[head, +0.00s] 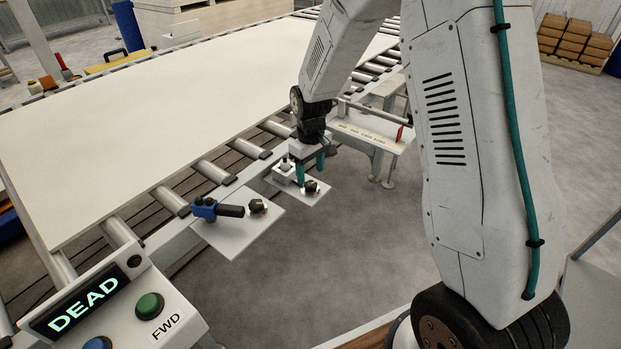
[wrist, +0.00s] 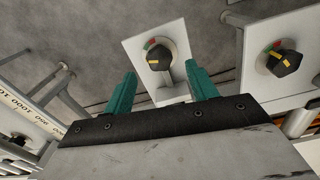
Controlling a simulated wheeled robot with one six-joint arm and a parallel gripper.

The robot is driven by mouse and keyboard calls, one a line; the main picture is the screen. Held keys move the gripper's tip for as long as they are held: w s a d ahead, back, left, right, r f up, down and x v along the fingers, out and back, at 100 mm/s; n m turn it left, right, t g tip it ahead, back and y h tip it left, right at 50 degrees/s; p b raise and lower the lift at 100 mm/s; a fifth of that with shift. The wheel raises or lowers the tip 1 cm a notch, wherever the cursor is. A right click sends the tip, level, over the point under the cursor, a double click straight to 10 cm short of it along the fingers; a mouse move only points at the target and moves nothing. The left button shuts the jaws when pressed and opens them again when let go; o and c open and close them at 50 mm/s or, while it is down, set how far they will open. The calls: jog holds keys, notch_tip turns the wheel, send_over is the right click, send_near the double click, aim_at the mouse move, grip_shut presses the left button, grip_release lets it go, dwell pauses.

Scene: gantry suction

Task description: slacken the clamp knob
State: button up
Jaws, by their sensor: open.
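A black knob (wrist: 158,57) with a yellow pointer sits on a white plate (wrist: 134,45), with a red and green mark above its upper left. It also shows in the head view (head: 311,186), close to my gripper. My gripper (head: 310,168) is open, its teal fingers pointing down over that plate. In the wrist view my gripper (wrist: 160,74) has the knob between and beyond its fingertips, with nothing held. A second, similar knob (wrist: 285,62) is to the right; it is on the nearer plate in the head view (head: 257,206). No label shows which one is the clamp knob.
A blue fitting with a black handle (head: 230,211) stands beside the second knob. A large white board (head: 150,120) lies on the roller conveyor. A control box (head: 125,305) reads DEAD, with a green FWD button. A small bench (head: 375,130) stands behind my gripper.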

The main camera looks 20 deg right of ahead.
aim_at(310, 184)
jog(key=shift+r, duration=1.85)
